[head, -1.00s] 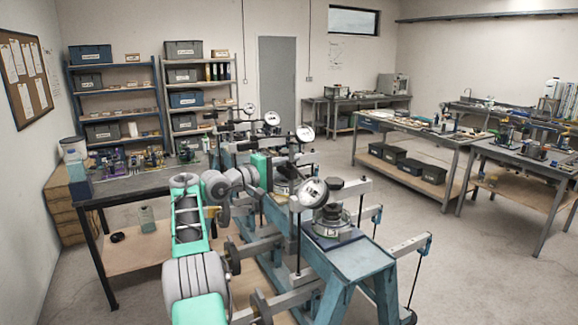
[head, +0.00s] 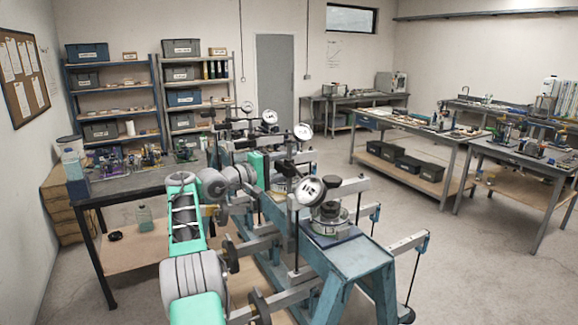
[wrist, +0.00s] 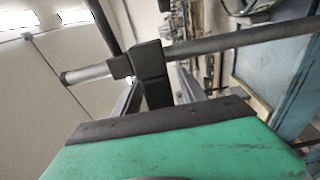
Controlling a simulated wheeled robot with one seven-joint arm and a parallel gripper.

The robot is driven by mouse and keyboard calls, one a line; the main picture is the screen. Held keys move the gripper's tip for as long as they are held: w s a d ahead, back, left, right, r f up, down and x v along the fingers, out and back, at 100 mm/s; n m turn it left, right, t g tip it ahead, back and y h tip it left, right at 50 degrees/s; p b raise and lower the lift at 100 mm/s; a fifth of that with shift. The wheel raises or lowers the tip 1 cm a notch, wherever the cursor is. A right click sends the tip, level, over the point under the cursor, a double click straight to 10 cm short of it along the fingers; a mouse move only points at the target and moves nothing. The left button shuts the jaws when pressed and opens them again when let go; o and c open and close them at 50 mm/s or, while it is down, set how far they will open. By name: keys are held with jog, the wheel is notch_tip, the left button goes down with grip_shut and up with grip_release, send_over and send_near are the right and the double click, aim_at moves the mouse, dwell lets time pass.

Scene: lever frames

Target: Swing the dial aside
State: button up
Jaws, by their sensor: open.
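The nearest dial (head: 311,189) is a round white-faced gauge with a dark rim, on a post at the blue stand (head: 345,258). Its face is tilted. In the head view my green hand (head: 257,165) is just left of and behind this dial, by a dark clamp block (head: 285,168). In the wrist view my gripper (wrist: 157,76) is open, with one grey finger on each side of a dark upright piece below a clamp block (wrist: 148,60). A grey rod (wrist: 245,38) passes through that block. Contact with the fingers cannot be told. The dial's face is not identifiable in the wrist view.
More dials (head: 303,131) stand in a row behind. A black weight-like cylinder (head: 327,211) sits on the blue stand beside the nearest dial. A dark table (head: 130,187) is at the left. Floor is free between the stands and the right-hand benches (head: 415,140).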

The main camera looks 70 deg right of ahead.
aim_at(277, 168)
jog(key=b+v, duration=0.2)
jog(key=v, duration=0.4)
jog(key=shift+w+a+f+b, duration=0.2)
jog(key=shift+w+b, duration=0.05)
jog(key=shift+b, duration=0.05)
jog(key=shift+w+a+r, duration=0.2)
jog(key=shift+a, duration=0.2)
